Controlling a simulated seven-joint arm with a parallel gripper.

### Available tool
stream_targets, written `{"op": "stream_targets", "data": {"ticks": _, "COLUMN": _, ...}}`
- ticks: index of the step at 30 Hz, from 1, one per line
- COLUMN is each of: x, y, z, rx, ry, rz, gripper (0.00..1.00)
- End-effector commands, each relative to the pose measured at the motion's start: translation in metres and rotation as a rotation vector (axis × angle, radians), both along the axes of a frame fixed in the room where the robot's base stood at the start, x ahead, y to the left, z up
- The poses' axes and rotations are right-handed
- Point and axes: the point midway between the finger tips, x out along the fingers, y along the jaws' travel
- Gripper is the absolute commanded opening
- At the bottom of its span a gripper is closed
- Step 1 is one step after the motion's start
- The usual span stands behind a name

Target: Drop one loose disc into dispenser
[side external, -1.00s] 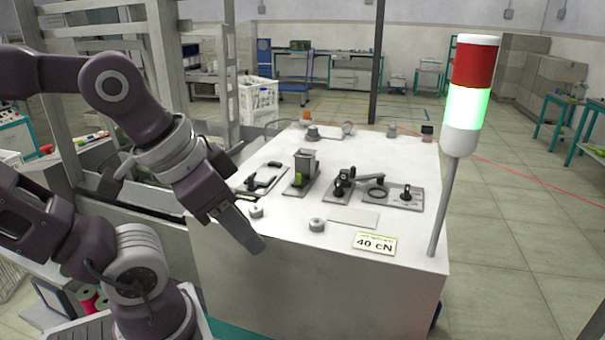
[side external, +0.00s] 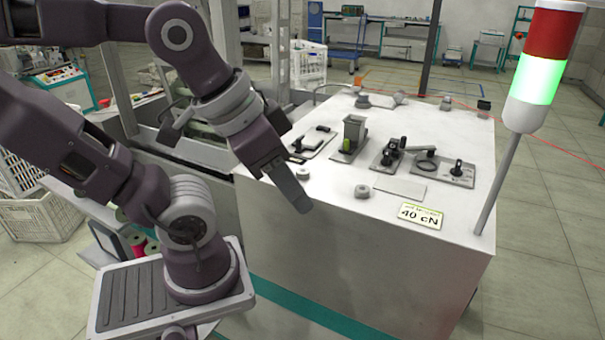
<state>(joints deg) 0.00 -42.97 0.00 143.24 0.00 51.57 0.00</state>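The small upright grey box with a green part (side external: 354,130), which looks like the dispenser, stands on a plate on the white worktop. Two small grey round pieces sit near the worktop's front edge, a left one (side external: 303,174) and a right one (side external: 362,191). They may be the loose discs, but I cannot tell for sure. My gripper (side external: 302,205) points down and to the right at the worktop's front edge, in front of the left round piece. Its fingers show edge-on, so their opening and anything between them are hidden.
The white worktop (side external: 470,130) also carries a plate with a black handle (side external: 318,137), a black lever fixture (side external: 393,150), a plate with a dark ring (side external: 425,167) and a 40 cN sign (side external: 420,215). A signal tower (side external: 535,85) lit green rises at the right corner.

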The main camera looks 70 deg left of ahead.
Motion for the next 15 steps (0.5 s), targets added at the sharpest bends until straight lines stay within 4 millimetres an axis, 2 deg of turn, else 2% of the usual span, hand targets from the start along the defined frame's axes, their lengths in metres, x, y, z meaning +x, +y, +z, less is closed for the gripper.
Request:
{"op": "stream_targets", "data": {"ticks": 2, "x": 0.000, "y": 0.000, "z": 0.000, "rx": 0.002, "ry": 0.001, "rz": -0.001, "gripper": 0.42}}
{"op": "stream_targets", "data": {"ticks": 5, "x": 0.014, "y": 0.012, "z": 0.006, "rx": 0.056, "ry": 0.053, "rz": -0.051, "gripper": 0.42}}
{"op": "stream_targets", "data": {"ticks": 8, "x": 0.046, "y": 0.048, "z": 0.014, "rx": 0.159, "ry": 0.191, "rz": -0.208, "gripper": 0.42}}
{"op": "stream_targets", "data": {"ticks": 10, "x": 0.066, "y": 0.083, "z": 0.014, "rx": 0.203, "ry": 0.294, "rz": -0.353, "gripper": 0.42}}
{"op": "stream_targets", "data": {"ticks": 12, "x": 0.080, "y": 0.118, "z": 0.011, "rx": 0.215, "ry": 0.374, "rz": -0.494, "gripper": 0.42}}
{"op": "stream_targets", "data": {"ticks": 15, "x": 0.088, "y": 0.158, "z": 0.003, "rx": 0.202, "ry": 0.441, "rz": -0.655, "gripper": 0.42}}
